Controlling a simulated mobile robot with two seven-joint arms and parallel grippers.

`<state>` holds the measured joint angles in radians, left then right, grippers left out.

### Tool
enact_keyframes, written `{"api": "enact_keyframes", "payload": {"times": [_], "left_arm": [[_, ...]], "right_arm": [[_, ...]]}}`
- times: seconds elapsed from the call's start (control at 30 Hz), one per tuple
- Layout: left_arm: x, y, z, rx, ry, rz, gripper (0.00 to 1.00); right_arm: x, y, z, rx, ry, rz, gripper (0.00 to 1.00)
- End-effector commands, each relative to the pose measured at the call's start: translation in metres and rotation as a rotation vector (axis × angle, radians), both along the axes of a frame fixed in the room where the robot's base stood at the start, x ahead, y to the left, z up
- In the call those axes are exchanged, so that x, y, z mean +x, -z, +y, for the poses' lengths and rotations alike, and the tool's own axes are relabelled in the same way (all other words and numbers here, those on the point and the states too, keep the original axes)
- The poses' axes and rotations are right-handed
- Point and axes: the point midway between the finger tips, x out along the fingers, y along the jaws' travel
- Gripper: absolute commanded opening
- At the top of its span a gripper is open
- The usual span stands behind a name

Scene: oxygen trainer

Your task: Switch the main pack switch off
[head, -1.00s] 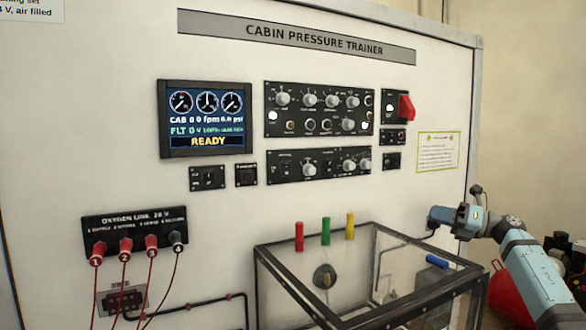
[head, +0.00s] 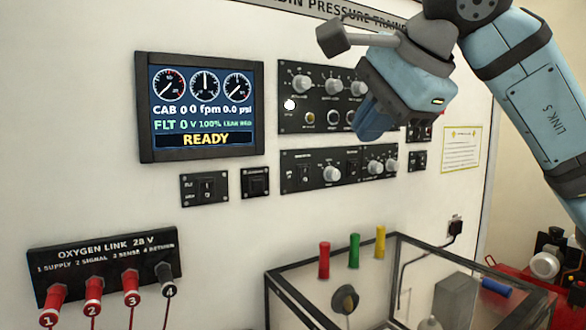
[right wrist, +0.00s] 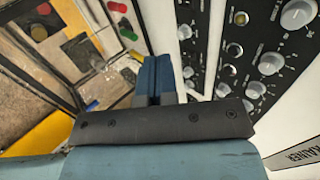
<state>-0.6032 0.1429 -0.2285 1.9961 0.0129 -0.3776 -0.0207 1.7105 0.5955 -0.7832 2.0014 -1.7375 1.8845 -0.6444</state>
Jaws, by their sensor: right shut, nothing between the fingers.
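Several small black switch plates are on the white trainer panel (head: 225,225); their labels are too small to read, so I cannot tell which is the main pack switch. One toggle plate (head: 205,189) and a smaller plate (head: 255,182) sit below the display. Two more plates, an upper one (head: 425,132) and a lower one (head: 417,161), sit right of the knob panels. My right gripper (head: 368,128) is shut and empty, in front of the upper knob panel's right part. It hides the red-guarded switch. Its closed fingers also show in the right wrist view (right wrist: 152,75).
The display (head: 202,107) reads READY. The upper knob panel (head: 290,118) and lower knob panel (head: 310,179) fill the middle. A clear box (head: 300,280) with red, green and yellow handles behind its rim stands below. The oxygen link plate (head: 105,262) has several leads.

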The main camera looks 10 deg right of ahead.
Motion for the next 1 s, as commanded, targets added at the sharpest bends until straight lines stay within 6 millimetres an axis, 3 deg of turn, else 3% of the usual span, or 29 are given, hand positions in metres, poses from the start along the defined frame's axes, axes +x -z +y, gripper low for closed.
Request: {"api": "enact_keyframes", "payload": {"times": [0.17,0.57,0.77,1.0], "left_arm": [[-0.005,0.001,-0.003,-0.004,0.002,0.008,0.43],[-0.01,0.006,-0.006,-0.008,0.006,0.022,0.43],[-0.009,0.0,-0.005,-0.007,0.003,0.019,0.43],[-0.007,-0.013,-0.004,-0.006,0.002,0.014,0.43]], "right_arm": [[-0.009,0.0,0.004,-0.027,-0.012,-0.025,0.0],[-0.008,0.003,0.005,-0.027,-0.013,-0.023,0.0],[0.008,0.021,0.012,-0.027,-0.013,-0.02,0.0],[0.041,0.058,0.026,-0.027,-0.014,-0.018,0.0]]}}
